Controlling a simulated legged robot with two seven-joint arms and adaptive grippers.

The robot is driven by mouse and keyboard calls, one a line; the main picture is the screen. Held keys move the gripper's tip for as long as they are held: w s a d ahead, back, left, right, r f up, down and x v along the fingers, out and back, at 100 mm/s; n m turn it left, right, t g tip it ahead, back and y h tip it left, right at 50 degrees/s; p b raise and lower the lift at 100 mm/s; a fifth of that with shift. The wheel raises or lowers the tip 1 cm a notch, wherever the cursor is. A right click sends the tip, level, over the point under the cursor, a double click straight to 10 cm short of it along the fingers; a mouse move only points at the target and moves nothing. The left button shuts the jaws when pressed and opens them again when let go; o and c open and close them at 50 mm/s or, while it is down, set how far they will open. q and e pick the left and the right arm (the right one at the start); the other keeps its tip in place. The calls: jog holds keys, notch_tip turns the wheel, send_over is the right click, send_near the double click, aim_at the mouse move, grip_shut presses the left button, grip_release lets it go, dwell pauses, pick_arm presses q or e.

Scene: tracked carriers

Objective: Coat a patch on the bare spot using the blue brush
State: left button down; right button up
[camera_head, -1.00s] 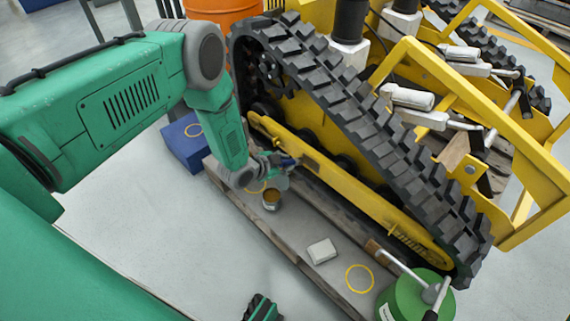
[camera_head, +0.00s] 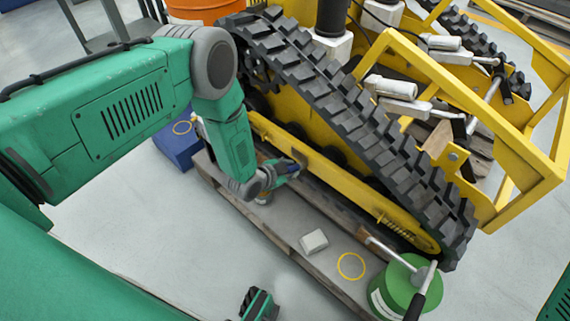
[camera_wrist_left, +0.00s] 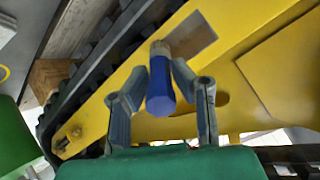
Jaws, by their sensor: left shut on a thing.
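My left gripper (camera_head: 288,171) is shut on the blue brush (camera_wrist_left: 160,86), beside the yellow side beam (camera_head: 345,190) of the tracked carrier. In the left wrist view the brush handle sits between both fingers (camera_wrist_left: 164,72), with its pale brown head pointing at the beam. The bare spot (camera_wrist_left: 194,36) is a grey-brown rectangle on the yellow beam. The brush head overlaps its lower left edge in that view; I cannot tell whether they touch. A small tin (camera_head: 264,199) on the plank is mostly hidden by my left wrist.
A white block (camera_head: 314,241) and a yellow ring (camera_head: 351,266) lie on the plank (camera_head: 283,222). A green canister (camera_head: 393,288) stands at its near end. A blue box (camera_head: 178,145) is behind my arm. The black track (camera_head: 360,125) rises close above the beam.

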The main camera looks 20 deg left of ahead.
pick_arm(q)
jog(key=shift+d, duration=0.4)
jog(key=shift+w+a+r+b, duration=0.15)
jog(key=shift+w+a, duration=0.25)
jog(key=shift+a, duration=0.6)
jog(key=shift+w+a+f+b, duration=0.1)
jog(key=shift+w+a+b, duration=0.2)
jog(key=shift+a, duration=0.65)
jog(key=a, duration=0.1)
jog(key=w+a, duration=0.1)
jog(key=a, duration=0.1)
jog(key=shift+a+b, duration=0.2)
jog(key=shift+b, duration=0.1)
jog(key=s+a+p, duration=0.2)
jog(key=s+p, duration=0.1)
jog(key=s, duration=0.2)
jog(key=shift+s, duration=0.4)
jog(key=shift+s, duration=0.1)
